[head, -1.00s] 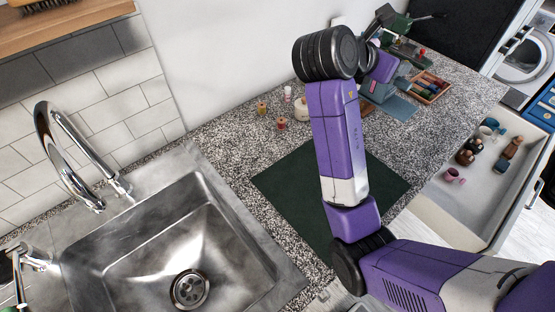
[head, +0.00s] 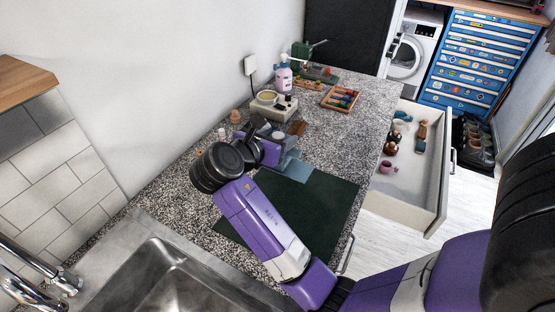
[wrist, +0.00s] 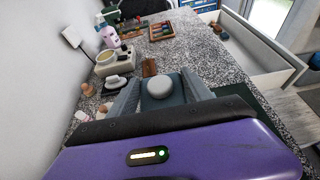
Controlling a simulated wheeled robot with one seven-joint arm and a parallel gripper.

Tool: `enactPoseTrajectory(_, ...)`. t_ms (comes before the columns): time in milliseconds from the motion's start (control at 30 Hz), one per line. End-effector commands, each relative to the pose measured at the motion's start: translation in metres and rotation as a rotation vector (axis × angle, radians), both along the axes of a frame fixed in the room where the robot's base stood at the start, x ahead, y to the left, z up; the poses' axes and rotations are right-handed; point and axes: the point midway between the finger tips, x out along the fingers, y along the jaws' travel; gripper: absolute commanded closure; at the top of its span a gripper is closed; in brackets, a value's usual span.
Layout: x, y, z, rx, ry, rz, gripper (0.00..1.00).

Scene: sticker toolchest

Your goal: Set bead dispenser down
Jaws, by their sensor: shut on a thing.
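My gripper (head: 284,150) is over the counter, just past the dark green mat (head: 312,210), near a small blue-grey mat (head: 295,171). In the wrist view its two grey fingers (wrist: 161,88) stand on either side of a pale, round-topped piece (wrist: 160,84), which I take to be the bead dispenser. The gripper is shut on it. The fingers and wrist hide its lower part, so I cannot tell whether it touches the surface. In the head view my arm and gripper hide it.
Beyond the gripper stand a pale device with a round bowl (head: 267,97), a lilac bottle (head: 283,77) and a wooden tray of coloured pieces (head: 341,98). A brown block (head: 298,128) lies nearby. An open drawer (head: 405,205) holds cups at right. The sink (head: 160,285) is at lower left.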

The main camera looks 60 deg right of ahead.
Motion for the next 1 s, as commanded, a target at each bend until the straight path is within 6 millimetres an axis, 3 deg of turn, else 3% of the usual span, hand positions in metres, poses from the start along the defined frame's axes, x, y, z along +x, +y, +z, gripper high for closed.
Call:
enactPoseTrajectory(100, 0.0, 0.0, -0.02, -0.002, 0.002, 0.001, 1.0)
enactPoseTrajectory(333, 0.0, 0.0, -0.037, -0.002, 0.0, 0.0, 1.0)
enactPoseTrajectory(600, 0.0, 0.0, -0.071, -0.002, 0.0, 0.001, 1.0)
enactPoseTrajectory(1000, 0.0, 0.0, -0.076, -0.002, -0.001, 0.001, 1.0)
